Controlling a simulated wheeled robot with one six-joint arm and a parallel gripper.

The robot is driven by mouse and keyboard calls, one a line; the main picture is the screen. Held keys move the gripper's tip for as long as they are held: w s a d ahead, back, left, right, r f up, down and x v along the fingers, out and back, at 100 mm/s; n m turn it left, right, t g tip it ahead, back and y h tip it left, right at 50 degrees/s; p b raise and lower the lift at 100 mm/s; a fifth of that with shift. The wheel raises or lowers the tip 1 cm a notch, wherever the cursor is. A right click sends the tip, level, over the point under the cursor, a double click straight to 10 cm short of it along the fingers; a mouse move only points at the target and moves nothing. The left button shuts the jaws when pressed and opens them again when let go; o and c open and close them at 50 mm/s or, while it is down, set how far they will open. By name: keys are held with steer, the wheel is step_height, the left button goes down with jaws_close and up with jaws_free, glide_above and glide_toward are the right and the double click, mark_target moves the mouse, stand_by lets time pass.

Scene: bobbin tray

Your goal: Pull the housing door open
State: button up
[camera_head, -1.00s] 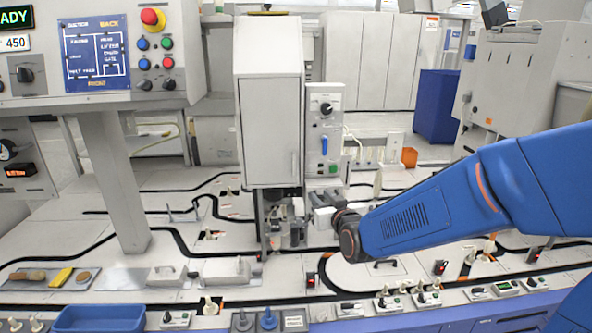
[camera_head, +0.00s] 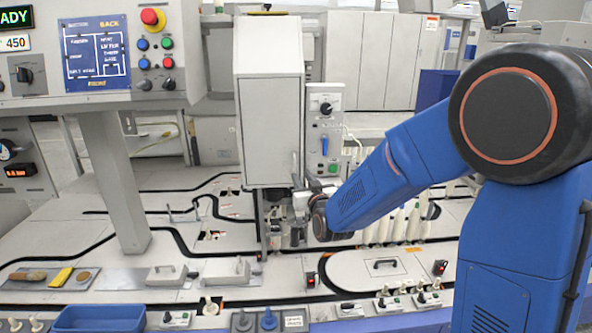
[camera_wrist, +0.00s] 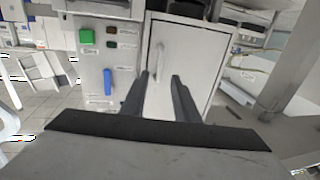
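The housing (camera_head: 268,70) is a tall light-grey box in the middle of the head view. Its door (camera_head: 273,130) looks closed, with a slim vertical handle (camera_head: 295,164) near its lower right edge. In the wrist view the pale door (camera_wrist: 195,62) fills the middle, and the handle (camera_wrist: 159,55) stands upright on it. My gripper (camera_wrist: 161,77) is open, its two dark fingers pointing at the door with the handle beyond and between their tips. I see no contact with the handle. In the head view my gripper (camera_head: 300,203) is just below the handle, partly hidden by my wrist.
A control box with a black knob and blue lever (camera_head: 325,135) stands right beside the housing. Several white bobbins (camera_head: 398,226) stand behind my arm. A control panel (camera_head: 97,52) is at the upper left. The floor left of the housing is mostly clear.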

mark_target(295, 167)
steer(key=w, duration=0.2)
steer(key=w+a, duration=0.1)
steer(key=w, duration=0.4)
steer(key=shift+w+a, duration=0.25)
steer(key=shift+w, duration=0.15)
steer(key=shift+c, duration=0.3)
jaws_close()
